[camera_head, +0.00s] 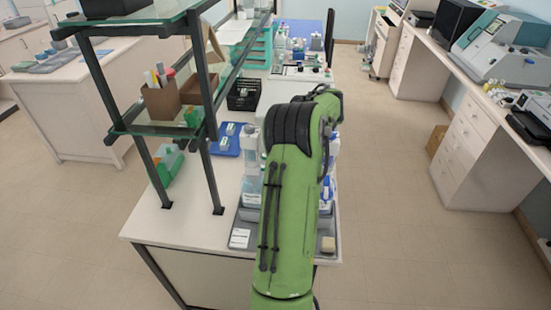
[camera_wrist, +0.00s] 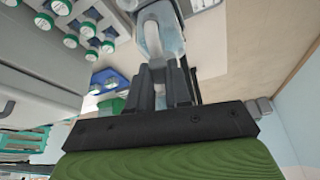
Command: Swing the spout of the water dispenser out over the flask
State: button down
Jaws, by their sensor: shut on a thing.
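In the wrist view my gripper (camera_wrist: 162,88) is shut, its two dark fingers on either side of a narrow pale piece that looks like the spout (camera_wrist: 160,98) of the water dispenser. Just beyond the fingers is a translucent bluish vessel with a white curved part (camera_wrist: 152,32); I cannot tell whether it belongs to the dispenser or is the flask. In the head view my green arm reaches over the bench and hides the gripper and the spout. I cannot pick out the flask for certain.
Translucent bottles (camera_head: 251,186) stand on a grey tray (camera_head: 247,213) left of my arm. A blue-topped bottle (camera_head: 327,188) is close on its right. A glass-shelved rack (camera_head: 150,120) rises at the left. The aisle floor (camera_head: 385,200) on the right is clear.

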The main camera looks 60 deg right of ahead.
jog(key=c, duration=1)
grip_release()
jog(key=shift+c, duration=0.2)
jog(key=p+v, duration=0.3)
jog(key=v, duration=1.2)
jog(key=shift+r, duration=0.35)
jog(key=shift+c, duration=0.3)
